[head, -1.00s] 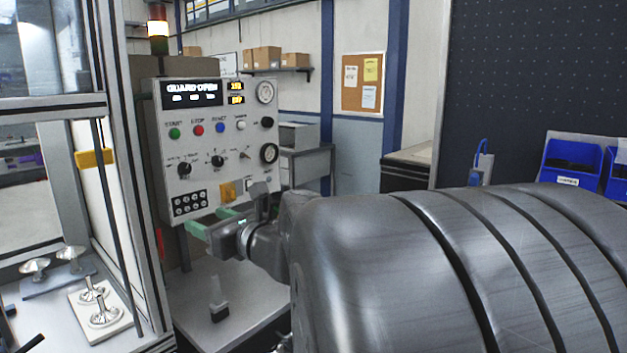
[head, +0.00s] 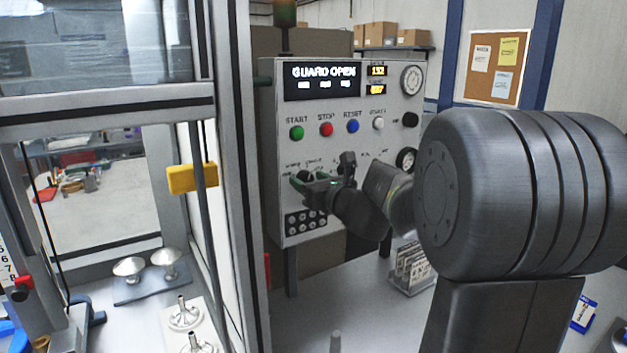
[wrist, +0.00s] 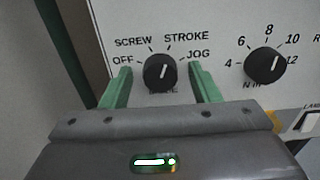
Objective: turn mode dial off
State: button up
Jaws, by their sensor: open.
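The mode dial (wrist: 160,72) is a round black knob with a white pointer line on the light grey control panel (head: 290,100). Around it the labels read OFF, SCREW, STROKE and JOG. The pointer leans up and slightly right, toward STROKE. My gripper (wrist: 160,76) is open, with one green finger on each side of the dial and a visible gap to it on both sides. Whether the fingertips reach to the knob's depth is hard to tell. In the head view my gripper (head: 315,185) is at the panel's lower left and largely hides the dial.
A second black dial (wrist: 265,65) with numbers sits to the right. START (head: 296,132), STOP (head: 326,129) and RESET (head: 353,126) buttons are above my gripper. A black socket block (head: 305,221) lies below. The machine's frame post (head: 238,150) stands close on the left.

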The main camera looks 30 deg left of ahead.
jog(key=c, duration=1)
jog(key=shift+f+b, duration=0.1)
jog(key=shift+b, duration=0.3)
jog(key=shift+s+a+f+n+b, duration=0.1)
jog(key=shift+n+b, duration=4.05)
jog(key=shift+n, duration=0.3)
jog(key=shift+s+f+n+b, duration=0.1)
jog(key=shift+n+b, duration=4)
jog(key=shift+n, duration=0.35)
jog(key=shift+r, duration=0.1)
